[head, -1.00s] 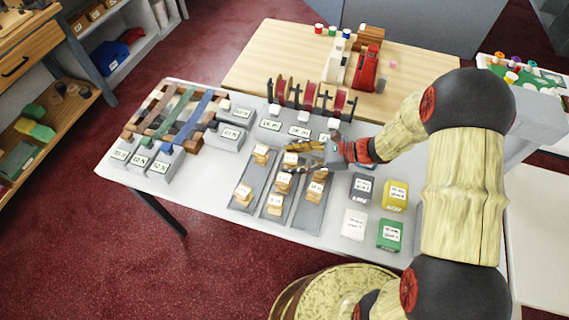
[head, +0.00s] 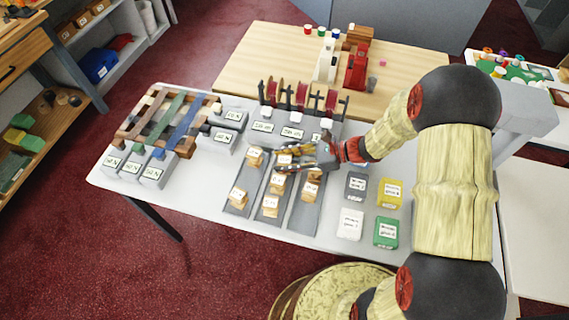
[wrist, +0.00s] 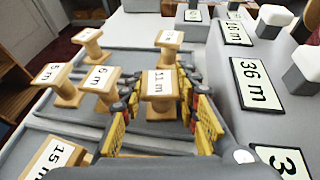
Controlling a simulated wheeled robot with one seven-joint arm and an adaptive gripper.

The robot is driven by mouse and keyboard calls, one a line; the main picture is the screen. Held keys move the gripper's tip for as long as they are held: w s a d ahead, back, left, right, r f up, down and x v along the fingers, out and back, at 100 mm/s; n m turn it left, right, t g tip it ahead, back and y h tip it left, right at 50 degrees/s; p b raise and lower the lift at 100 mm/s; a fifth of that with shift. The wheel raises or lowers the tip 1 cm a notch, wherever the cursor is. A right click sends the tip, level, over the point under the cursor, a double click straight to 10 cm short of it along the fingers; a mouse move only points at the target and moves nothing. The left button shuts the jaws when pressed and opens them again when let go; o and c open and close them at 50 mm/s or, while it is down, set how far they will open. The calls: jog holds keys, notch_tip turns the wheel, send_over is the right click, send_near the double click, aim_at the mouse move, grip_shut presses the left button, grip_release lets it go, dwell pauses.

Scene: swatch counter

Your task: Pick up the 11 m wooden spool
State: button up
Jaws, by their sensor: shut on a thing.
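The 11 m wooden spool (wrist: 159,84) stands upright between the yellow fingers of my gripper (wrist: 163,106) in the wrist view. The fingers are shut on it, one on each side, and its white label faces up. I cannot tell whether its base touches the grey tray. In the head view my gripper (head: 284,156) is over the far part of the grey trays and largely hides this spool. A 6 m spool (wrist: 98,84) and a 5 m spool (wrist: 52,80) stand to the left in the wrist view.
Another spool (wrist: 169,42) stands just beyond the held one. A 15 m spool (wrist: 50,158) is at the near left. Grey blocks with a 36 m label (wrist: 256,84) rise close on the right. Coloured boxes, including a yellow box (head: 390,192), stand right of the trays.

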jog(key=shift+c, duration=0.8)
jog(key=shift+r, duration=0.1)
